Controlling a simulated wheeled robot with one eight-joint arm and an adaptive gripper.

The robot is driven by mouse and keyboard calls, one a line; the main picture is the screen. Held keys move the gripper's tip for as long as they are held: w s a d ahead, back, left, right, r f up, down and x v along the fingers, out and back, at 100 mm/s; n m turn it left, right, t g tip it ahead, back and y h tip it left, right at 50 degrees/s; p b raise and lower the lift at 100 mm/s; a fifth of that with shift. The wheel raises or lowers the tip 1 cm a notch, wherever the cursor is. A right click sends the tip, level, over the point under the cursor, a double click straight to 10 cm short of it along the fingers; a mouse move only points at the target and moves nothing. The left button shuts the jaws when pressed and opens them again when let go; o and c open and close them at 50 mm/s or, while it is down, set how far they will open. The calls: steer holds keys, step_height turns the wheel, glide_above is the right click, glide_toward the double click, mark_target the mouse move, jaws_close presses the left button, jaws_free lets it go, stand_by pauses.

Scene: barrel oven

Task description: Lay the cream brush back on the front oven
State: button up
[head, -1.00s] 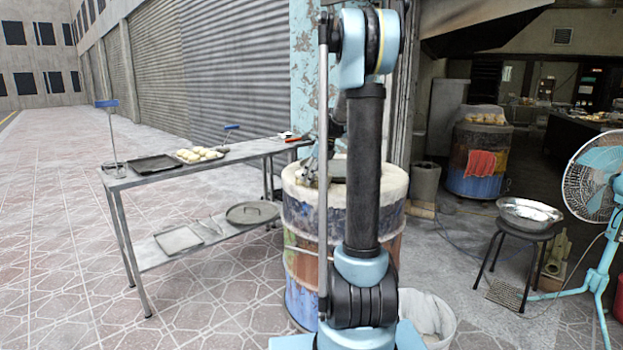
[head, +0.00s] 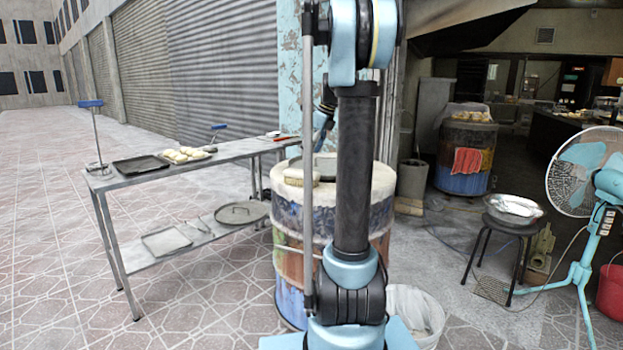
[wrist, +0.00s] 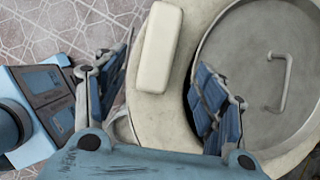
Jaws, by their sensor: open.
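The cream brush (wrist: 160,48) lies flat on the pale rim of the front oven (wrist: 158,108), just left of the round metal lid with its handle (wrist: 262,75). In the head view it shows as a small cream block (head: 297,179) on top of the painted barrel of the front oven (head: 287,215). My gripper (wrist: 165,72) is open above the rim, with its fingers spread on both sides of the brush in the picture and nothing between them held. In the head view my arm hides part of the oven top and most of the gripper.
A metal table (head: 150,178) stands left of the oven, with a dark tray (head: 140,164), dough pieces (head: 185,155) and a lower shelf. A white bin (head: 415,312) stands right of the oven. Farther right are a stool with a bowl (head: 512,209) and a fan (head: 580,172).

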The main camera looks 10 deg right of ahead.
steer(key=s+a+f+n+h, duration=0.1)
steer(key=s+f+n, duration=0.4)
steer(key=s, duration=0.6)
steer(key=s+a+f+n+h, duration=0.15)
steer(key=s+f+n, duration=0.25)
steer(key=s+n, duration=0.45)
steer(key=s+a+f+n, duration=0.2)
steer(key=s+f+n, duration=0.25)
steer(key=s, duration=0.85)
steer(key=s+f+n+h, duration=0.1)
steer(key=s+f+n, duration=0.6)
steer(key=s+f, duration=0.2)
steer(key=shift+d, duration=0.45)
steer(key=shift+s, duration=0.1)
